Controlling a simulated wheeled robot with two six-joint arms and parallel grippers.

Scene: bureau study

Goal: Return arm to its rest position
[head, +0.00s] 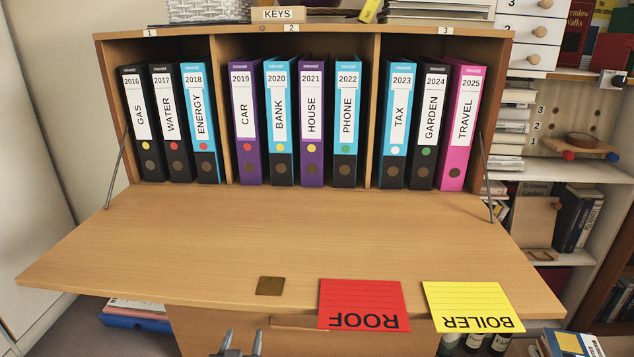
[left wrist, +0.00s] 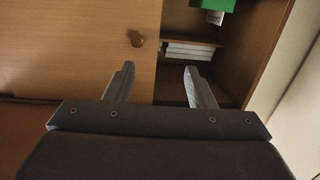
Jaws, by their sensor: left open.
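My left gripper (head: 240,343) shows at the bottom edge of the head view, in front of and below the lowered desk flap (head: 160,240). Its two fingers are apart with nothing between them. In the left wrist view the open gripper (left wrist: 160,85) faces a wooden panel with a round knob (left wrist: 136,39) and an open shelf space beside it. My right gripper is in neither view.
A red ROOF card (head: 360,298) and a yellow BOILER card (head: 470,300) lie at the flap's front edge. A brown square (head: 271,286) lies left of them. Several labelled binders (head: 311,120) stand in three compartments behind. The flap's middle is clear.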

